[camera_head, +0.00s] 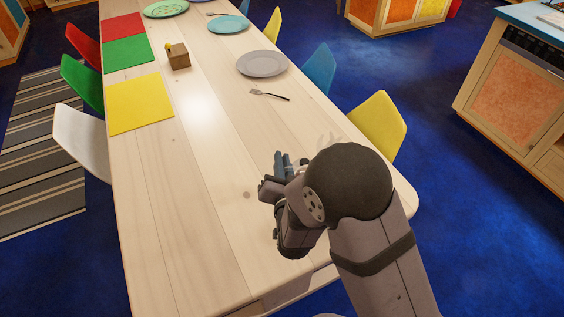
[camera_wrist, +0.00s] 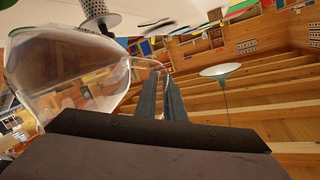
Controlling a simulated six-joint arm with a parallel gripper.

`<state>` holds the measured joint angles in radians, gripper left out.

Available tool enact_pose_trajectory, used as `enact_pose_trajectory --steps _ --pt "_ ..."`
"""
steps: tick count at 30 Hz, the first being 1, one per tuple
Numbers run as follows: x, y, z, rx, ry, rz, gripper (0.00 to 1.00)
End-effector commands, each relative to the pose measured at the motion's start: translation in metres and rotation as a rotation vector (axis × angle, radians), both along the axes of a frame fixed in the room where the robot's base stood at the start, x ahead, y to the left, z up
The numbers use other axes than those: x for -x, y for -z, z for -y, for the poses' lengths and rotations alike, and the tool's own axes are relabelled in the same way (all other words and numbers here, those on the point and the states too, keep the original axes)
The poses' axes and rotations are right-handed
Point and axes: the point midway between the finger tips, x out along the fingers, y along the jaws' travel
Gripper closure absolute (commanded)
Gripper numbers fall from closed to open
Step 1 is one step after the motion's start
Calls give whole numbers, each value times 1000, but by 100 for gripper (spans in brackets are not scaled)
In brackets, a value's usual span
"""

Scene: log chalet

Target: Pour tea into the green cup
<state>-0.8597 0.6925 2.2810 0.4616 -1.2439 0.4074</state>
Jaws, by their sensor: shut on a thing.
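A clear glass teapot (camera_wrist: 75,65) with a perforated metal infuser (camera_wrist: 98,12) fills the upper left of the wrist view. My gripper (camera_wrist: 168,97) has its fingers closed together at the teapot's side, on what looks like its thin glass handle. In the head view my gripper (camera_head: 283,163) is above the near part of the wooden table, and my arm hides most of the teapot. A faint glassy shape shows just behind the arm there. I cannot make out a green cup in either view. A bit of green at the wrist view's top left corner is too cut off to name.
The table (camera_head: 200,210) is bare at its near left. A grey plate (camera_head: 262,64), a fork (camera_head: 269,95), a small wooden box (camera_head: 178,57) and a yellow mat (camera_head: 140,103) lie farther back. Chairs line both sides, including a yellow one (camera_head: 380,125).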

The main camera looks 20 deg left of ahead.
Motion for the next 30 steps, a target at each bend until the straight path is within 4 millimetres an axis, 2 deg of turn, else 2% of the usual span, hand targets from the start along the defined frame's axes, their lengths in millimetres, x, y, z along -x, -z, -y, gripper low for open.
enact_pose_trajectory --steps 30 --pt "-1 -9 0 -85 0 7 100"
